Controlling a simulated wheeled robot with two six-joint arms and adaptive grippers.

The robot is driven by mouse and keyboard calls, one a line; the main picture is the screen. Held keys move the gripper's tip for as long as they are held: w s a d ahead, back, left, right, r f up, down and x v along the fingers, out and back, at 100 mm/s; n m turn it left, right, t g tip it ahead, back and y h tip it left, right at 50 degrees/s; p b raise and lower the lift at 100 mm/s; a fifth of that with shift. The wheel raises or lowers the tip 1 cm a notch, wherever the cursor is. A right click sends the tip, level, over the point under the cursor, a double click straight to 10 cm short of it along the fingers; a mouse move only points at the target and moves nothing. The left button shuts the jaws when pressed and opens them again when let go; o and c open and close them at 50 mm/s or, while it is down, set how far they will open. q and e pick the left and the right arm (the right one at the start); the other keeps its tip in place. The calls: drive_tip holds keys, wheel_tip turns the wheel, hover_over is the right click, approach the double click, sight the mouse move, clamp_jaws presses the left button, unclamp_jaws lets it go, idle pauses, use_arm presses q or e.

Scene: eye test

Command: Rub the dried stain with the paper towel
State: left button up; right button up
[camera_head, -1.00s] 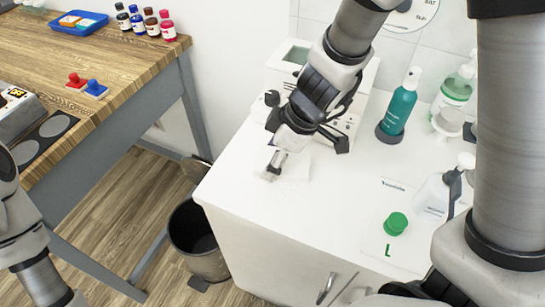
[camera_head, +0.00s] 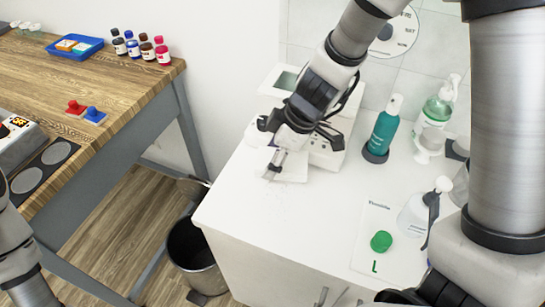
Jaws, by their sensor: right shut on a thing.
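My right gripper (camera_head: 275,165) points down over the back left part of the white cabinet top (camera_head: 300,218). It is shut on a small pale piece at its fingertips, which I take for the paper towel (camera_head: 268,177). The towel is low over the white top; whether it touches cannot be told. Faint pale specks (camera_head: 279,194), perhaps the dried stain, show on the top just in front of the fingertips. They barely stand out from the white. My left arm shows at the lower left edge, but its gripper is out of view.
A white device (camera_head: 332,150) stands behind my right gripper. A green round piece (camera_head: 381,241) lies on a sheet. A bin (camera_head: 194,255) stands left of the cabinet.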

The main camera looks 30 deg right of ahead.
drive_tip(key=shift+r+p, duration=0.6)
drive_tip(key=shift+r, duration=0.7)
wheel_tip(320, 180, up, 2)
drive_tip(key=shift+w+r+p, duration=0.1)
drive_tip(key=shift+r+p, duration=0.1)
drive_tip(key=shift+p, duration=0.6)
drive_tip(key=shift+r, duration=0.35)
drive_tip(key=shift+f, duration=0.1)
